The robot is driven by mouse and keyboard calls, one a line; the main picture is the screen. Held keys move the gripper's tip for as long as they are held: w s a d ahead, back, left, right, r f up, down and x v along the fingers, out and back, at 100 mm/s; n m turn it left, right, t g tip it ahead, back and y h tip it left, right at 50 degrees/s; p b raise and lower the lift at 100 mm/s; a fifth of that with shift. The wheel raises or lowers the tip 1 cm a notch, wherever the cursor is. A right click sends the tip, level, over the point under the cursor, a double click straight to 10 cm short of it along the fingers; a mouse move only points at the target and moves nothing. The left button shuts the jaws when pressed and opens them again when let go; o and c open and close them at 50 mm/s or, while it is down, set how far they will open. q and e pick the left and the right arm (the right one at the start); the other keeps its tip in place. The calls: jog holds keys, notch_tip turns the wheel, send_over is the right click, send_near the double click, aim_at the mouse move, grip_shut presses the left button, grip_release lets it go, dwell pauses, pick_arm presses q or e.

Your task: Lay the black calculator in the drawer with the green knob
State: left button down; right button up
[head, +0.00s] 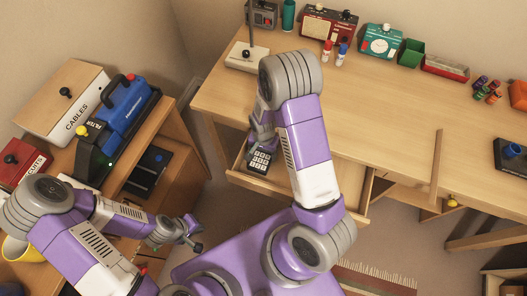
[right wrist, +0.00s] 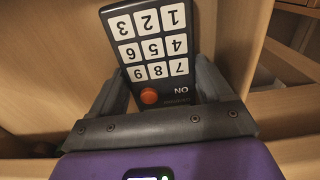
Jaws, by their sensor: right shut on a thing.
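The black calculator (head: 259,160) has white number keys and an orange button. In the right wrist view the calculator (right wrist: 153,45) is between the two fingers of my right gripper (right wrist: 165,90), which is shut on it. In the head view my right gripper (head: 262,142) is partly hidden by its arm. The calculator is over an open wooden drawer (head: 240,178) under the desk; I cannot tell how far it is above the drawer floor. The drawer's knob is hidden, so its colour does not show. My left gripper (head: 190,235) is away to the left, apart from the desk.
The desk (head: 380,110) carries a lamp base (head: 246,56), radios and small containers along the back. Another desk drawer has a yellow knob (head: 452,203). A shelf at left holds a cables box (head: 62,100) and a blue machine (head: 122,105). My right arm crosses the open drawer.

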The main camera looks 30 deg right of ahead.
aim_at(263, 153)
jog(key=shift+f, duration=0.15)
jog(key=o, duration=1.2)
jog(key=shift+c, duration=0.2)
notch_tip(263, 153, up, 12)
jog(key=p, duration=0.4)
